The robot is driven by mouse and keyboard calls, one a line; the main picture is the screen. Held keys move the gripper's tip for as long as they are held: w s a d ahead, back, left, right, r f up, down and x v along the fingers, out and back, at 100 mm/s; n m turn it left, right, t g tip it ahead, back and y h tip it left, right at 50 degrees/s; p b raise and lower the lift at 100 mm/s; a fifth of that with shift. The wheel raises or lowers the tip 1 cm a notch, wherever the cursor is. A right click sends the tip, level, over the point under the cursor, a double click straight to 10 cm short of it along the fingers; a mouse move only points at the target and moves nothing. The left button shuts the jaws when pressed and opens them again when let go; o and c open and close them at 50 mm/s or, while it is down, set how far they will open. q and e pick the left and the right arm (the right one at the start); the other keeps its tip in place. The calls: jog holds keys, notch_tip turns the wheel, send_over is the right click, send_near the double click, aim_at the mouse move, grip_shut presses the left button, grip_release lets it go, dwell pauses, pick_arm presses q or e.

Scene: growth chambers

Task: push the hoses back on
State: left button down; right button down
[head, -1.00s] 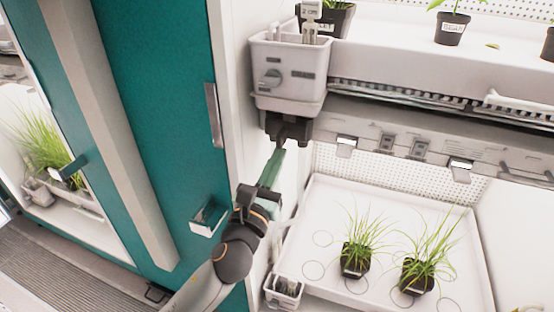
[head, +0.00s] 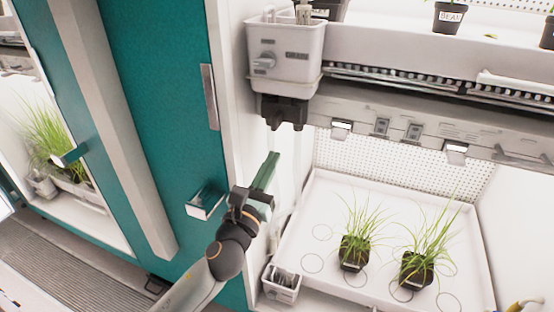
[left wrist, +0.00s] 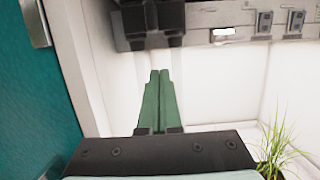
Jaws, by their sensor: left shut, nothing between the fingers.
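A white reservoir box (head: 287,50) is mounted at the upper left of the chamber. A black block with two short sockets (head: 284,111) hangs under it and also shows in the left wrist view (left wrist: 152,20). Pale, see-through hose-like strips (left wrist: 184,62) run down below the sockets; whether they are seated in them I cannot tell. My left gripper (head: 271,158) has green fingers pressed together with nothing between them. It is below the block and apart from it. In the left wrist view its fingertips (left wrist: 159,73) point up toward the sockets. My right gripper is not in view.
A white tray (head: 345,193) with two potted grass plants (head: 353,249) fills the lower shelf. A small white bin (head: 281,283) stands at its left front corner. The teal door (head: 160,90) with a grey handle is left of my arm. A shelf edge (head: 430,85) runs above.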

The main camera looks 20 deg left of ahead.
pick_arm(q)
jog(key=b+v, duration=0.1)
jog(key=v, duration=0.7)
jog(key=shift+s+a, duration=0.15)
jog(key=shift+s, duration=0.1)
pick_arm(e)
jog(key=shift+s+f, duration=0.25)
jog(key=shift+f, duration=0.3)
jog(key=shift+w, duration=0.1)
